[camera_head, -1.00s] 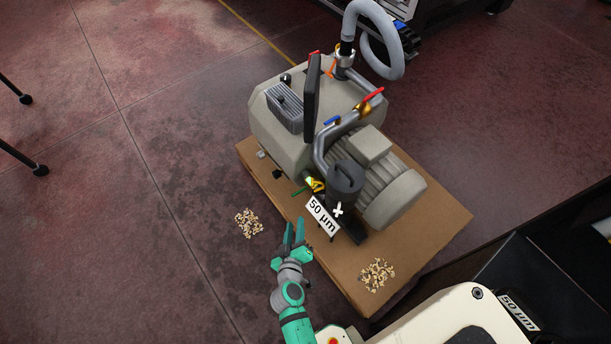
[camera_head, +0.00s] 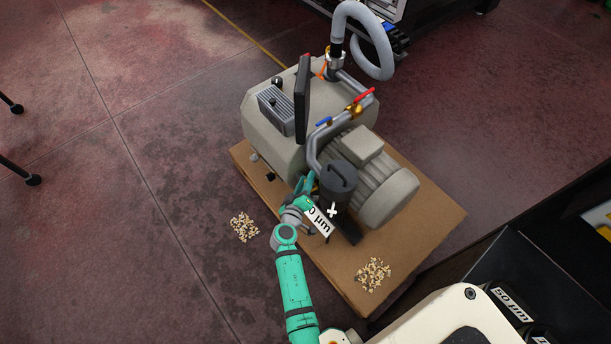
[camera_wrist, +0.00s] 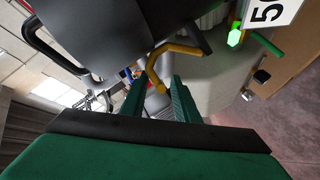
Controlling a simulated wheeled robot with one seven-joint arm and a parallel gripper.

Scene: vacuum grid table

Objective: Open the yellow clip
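The yellow clip (camera_wrist: 158,64) is a bent yellow bar on the side of the dark canister (camera_wrist: 110,30) in the wrist view. In the head view the canister (camera_head: 338,182) stands at the front of the pump, and my gripper hides the clip there. My gripper (camera_wrist: 157,88) is open. Its two green fingers stand apart, with the clip's bent lower end at or just beyond the gap between their tips. I cannot tell if they touch it. In the head view my gripper (camera_head: 304,186) is at the canister's left side.
The beige pump (camera_head: 275,135) sits on a brown board (camera_head: 400,250). A white label (camera_head: 320,219) is beside my gripper, partly covered. A green handle (camera_wrist: 266,45) with a glowing green tip is right of the clip. Two piles of chips (camera_head: 244,227) (camera_head: 373,274) lie nearby.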

